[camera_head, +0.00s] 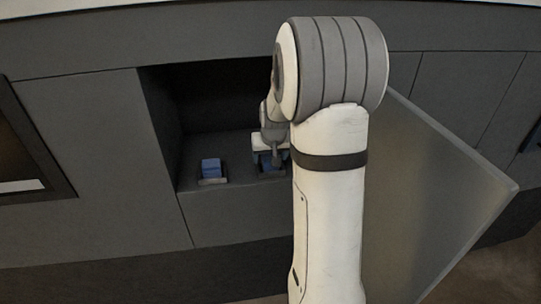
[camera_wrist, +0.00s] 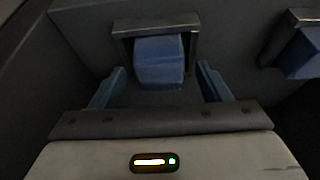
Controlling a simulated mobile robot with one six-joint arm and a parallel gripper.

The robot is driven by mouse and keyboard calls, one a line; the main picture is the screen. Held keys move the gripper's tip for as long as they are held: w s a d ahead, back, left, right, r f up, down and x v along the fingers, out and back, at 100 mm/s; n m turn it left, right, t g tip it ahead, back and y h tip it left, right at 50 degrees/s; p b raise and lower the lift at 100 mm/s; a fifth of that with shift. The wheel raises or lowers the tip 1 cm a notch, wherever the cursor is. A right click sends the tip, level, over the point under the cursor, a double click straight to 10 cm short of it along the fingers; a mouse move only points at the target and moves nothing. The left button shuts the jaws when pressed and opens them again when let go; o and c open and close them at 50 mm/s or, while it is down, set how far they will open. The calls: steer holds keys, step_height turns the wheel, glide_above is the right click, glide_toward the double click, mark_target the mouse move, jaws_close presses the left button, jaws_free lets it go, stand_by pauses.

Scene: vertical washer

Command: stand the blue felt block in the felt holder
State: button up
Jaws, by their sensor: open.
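A blue felt block (camera_wrist: 160,60) stands in a grey holder (camera_wrist: 125,27) straight ahead in the wrist view. My gripper (camera_wrist: 160,72) is open, with one blue finger on each side of this block and a gap showing on both sides. In the head view my gripper (camera_head: 270,150) is over the block at the right of the recess, which it partly hides. A second blue block (camera_head: 211,168) sits in its own grey holder (camera_head: 213,181) to the left. A second block and holder also show at the right edge of the wrist view (camera_wrist: 302,55).
The holders are in a dark recess (camera_head: 215,105) of a grey machine front. A translucent door panel (camera_head: 430,180) stands open at the right, close to my arm. The recess floor around the left holder is clear. The left recess wall is near.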

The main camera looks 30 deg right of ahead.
steer(key=b+v, duration=0.1)
steer(key=v, duration=0.6)
steer(key=shift+s+r, duration=0.2)
steer(key=shift+r, duration=0.2)
steer(key=s+a+r+n, duration=0.1)
steer(key=s+a, duration=0.6)
steer(key=s, duration=0.4)
steer(key=s+a+r+n+y, duration=0.1)
steer(key=s+a+n, duration=0.1)
steer(key=s+a, duration=0.6)
steer(key=s, duration=0.3)
steer(key=shift+s+g, duration=0.35)
steer(key=shift+g, duration=0.05)
steer(key=shift+s+a+f, duration=0.15)
steer(key=shift+s, duration=0.1)
steer(key=shift+c, duration=0.3)
